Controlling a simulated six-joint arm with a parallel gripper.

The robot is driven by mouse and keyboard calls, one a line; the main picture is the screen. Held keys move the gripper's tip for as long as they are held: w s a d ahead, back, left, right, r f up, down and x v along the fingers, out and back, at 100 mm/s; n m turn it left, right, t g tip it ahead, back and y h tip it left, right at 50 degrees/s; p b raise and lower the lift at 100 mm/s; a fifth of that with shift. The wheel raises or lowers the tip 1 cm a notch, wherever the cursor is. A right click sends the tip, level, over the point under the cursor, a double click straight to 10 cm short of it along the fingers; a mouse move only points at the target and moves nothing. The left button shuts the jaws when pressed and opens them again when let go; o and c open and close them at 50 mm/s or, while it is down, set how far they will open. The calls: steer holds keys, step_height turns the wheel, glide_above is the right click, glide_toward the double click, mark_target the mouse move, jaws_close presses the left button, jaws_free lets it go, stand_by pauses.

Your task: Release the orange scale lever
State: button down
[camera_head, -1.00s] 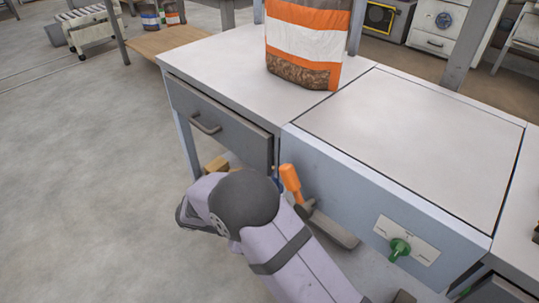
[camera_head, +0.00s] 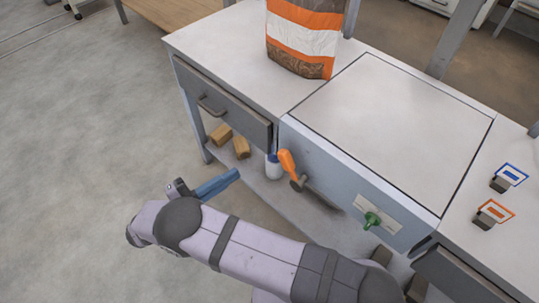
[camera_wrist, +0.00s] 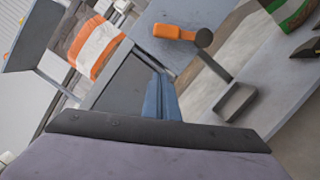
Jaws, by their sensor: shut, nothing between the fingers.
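The orange scale lever (camera_head: 287,163) is on the front of the grey scale cabinet (camera_head: 335,182), near its left end. Its handle points up and slightly left from a dark pivot. It also shows near the top of the wrist view (camera_wrist: 175,32), with its dark round pivot on the right. My gripper (camera_head: 234,174) has blue fingers pressed together and empty. It is left of and a little below the lever in the head view, apart from it. The shut fingers also show in the wrist view (camera_wrist: 162,98), below the lever handle.
A green knob (camera_head: 371,219) sits right of the lever. A dark-fronted drawer (camera_head: 215,105) is to the left. A striped orange-white bag (camera_head: 305,36) stands on the bench. Brown blocks (camera_head: 242,147) and a blue-white bottle (camera_head: 273,167) are on the lower shelf. Open floor lies left.

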mark_target(290, 170)
steer(key=shift+w+d, duration=0.1)
steer(key=shift+d, duration=0.05)
steer(key=x, duration=1)
steer(key=shift+d+p, duration=0.1)
steer(key=shift+p, duration=0.2)
steer(key=shift+s+d+r, duration=0.5)
steer(key=shift+s, duration=0.2)
steer(key=shift+s+d+r, duration=0.5)
steer(key=shift+s+d, duration=0.05)
steer(key=shift+s, duration=0.1)
steer(key=shift+r+p, duration=0.1)
steer(key=shift+p, duration=0.2)
